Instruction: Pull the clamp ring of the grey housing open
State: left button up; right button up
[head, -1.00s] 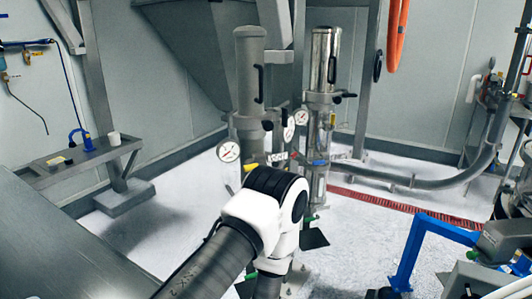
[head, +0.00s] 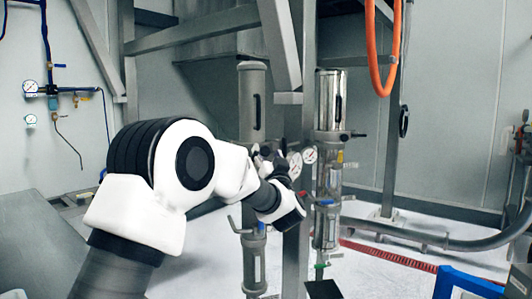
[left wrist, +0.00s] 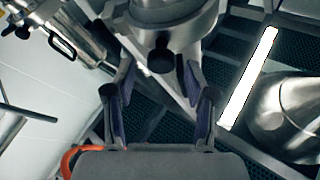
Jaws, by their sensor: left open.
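The grey housing (head: 253,95) is an upright cylinder with a dark handle, left of a similar shiny steel housing (head: 329,100). My left arm crosses in front of its lower part and hides most of the clamp ring. My left gripper (head: 276,155) is at that height. In the left wrist view, the left gripper (left wrist: 158,70) is open, its two fingers on either side of a dark round knob (left wrist: 161,58) below the grey housing's round body (left wrist: 165,12). I cannot tell whether the fingers touch the knob. My right gripper is not in view.
Pressure gauges (head: 310,155) sit between the two housings. A grey post (head: 297,210) stands between them. An orange hose (head: 384,60) hangs at the right. A blue frame (head: 465,284) is at the lower right.

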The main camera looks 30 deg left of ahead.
pick_arm(q)
jog(key=x, duration=0.2)
jog(key=shift+w+a, duration=0.2)
jog(key=shift+a, duration=0.15)
jog(key=shift+d+r, duration=0.1)
grip_shut()
